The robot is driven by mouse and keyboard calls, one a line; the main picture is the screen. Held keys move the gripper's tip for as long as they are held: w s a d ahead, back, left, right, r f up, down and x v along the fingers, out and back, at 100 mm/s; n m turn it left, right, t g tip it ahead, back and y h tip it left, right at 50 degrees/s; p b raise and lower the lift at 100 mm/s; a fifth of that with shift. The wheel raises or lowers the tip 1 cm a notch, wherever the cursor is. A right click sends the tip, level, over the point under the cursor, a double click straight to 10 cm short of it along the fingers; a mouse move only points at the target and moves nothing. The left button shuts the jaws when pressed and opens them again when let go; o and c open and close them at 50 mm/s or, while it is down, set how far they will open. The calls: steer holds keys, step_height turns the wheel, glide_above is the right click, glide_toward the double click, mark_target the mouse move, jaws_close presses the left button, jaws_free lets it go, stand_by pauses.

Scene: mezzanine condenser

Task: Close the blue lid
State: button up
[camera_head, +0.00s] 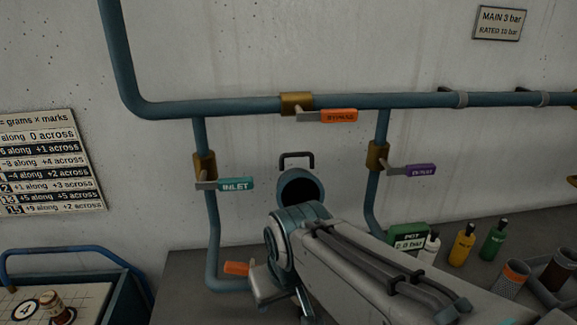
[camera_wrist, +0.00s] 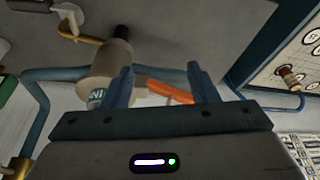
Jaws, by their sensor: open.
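An orange lever (camera_wrist: 170,92) shows beyond the gap between the fingers. In the head view my fingers are not clearly visible. I cannot make out the lid in the wrist view.
Blue pipes carry a teal INLET lever (camera_head: 236,184), an orange bypass lever (camera_head: 339,116) and a purple lever (camera_head: 420,170). A low orange lever (camera_head: 237,268) is left of my arm. Bottles (camera_head: 462,245) and a green box (camera_head: 408,236) stand right. A blue-rimmed tray (camera_head: 130,280) is left.

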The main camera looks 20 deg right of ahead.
steer(key=shift+w+m, duration=0.2)
steer(key=shift+m, duration=0.1)
steer(key=c, duration=0.3)
steer(key=m+t+y+b, duration=0.2)
steer(key=m+t+b, duration=0.5)
steer(key=m+t, duration=0.75)
glide_toward(298, 155)
steer(key=w+m+g+p, duration=0.1)
steer(key=w, duration=0.2)
steer(key=w+g, duration=0.1)
steer(key=w, duration=0.2)
steer(key=w+a+m+g+p, duration=0.1)
steer(key=w, duration=0.2)
steer(key=shift+r+m+p, duration=0.1)
steer(key=shift+m+p, duration=0.2)
steer(key=shift+m, duration=0.05)
jaws_close()
